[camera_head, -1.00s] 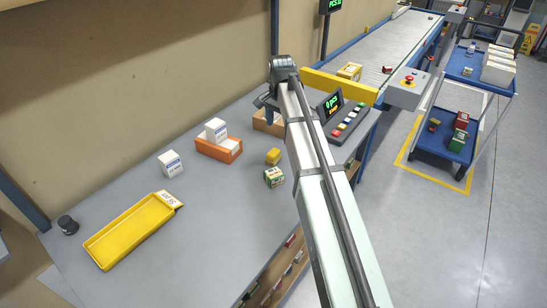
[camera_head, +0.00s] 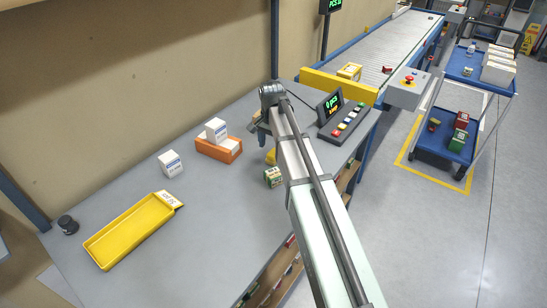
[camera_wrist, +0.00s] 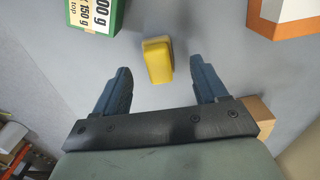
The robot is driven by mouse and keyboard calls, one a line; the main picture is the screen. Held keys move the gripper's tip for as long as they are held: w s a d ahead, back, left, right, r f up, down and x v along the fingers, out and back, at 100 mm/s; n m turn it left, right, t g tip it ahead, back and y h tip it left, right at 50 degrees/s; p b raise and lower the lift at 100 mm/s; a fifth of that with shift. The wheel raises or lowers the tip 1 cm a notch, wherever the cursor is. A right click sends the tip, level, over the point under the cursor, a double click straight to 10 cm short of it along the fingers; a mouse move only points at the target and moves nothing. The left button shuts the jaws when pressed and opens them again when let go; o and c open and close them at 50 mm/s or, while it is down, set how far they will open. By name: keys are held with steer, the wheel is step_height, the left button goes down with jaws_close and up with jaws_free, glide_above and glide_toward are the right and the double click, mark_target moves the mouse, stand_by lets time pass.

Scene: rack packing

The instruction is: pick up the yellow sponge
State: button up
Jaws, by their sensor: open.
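The yellow sponge (camera_wrist: 158,62) lies on the grey table in the wrist view, ahead of my gripper and between the lines of its two fingers. In the head view only a part of the sponge (camera_head: 270,157) shows beside my arm, which hides the rest. My gripper (camera_wrist: 162,82) is open and empty, its two blue-grey fingers apart with the sponge just beyond their tips. In the head view my gripper (camera_head: 257,130) is over the table, mostly hidden behind the end of my arm.
A green and white box (camera_head: 274,177) stands close to the sponge. An orange tray (camera_head: 220,152) with white boxes is on the other side. A yellow tray (camera_head: 112,247) and a white box (camera_head: 171,163) are farther left. A button panel (camera_head: 345,122) stands at the back right.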

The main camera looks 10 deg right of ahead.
mark_target(273, 152)
steer(key=shift+d+f, duration=0.15)
steer(key=shift+f, duration=1.2)
steer(key=shift+d+f, duration=0.1)
steer(key=shift+f, duration=1.2)
steer(key=c, duration=1.1)
steer(key=shift+c, duration=0.2)
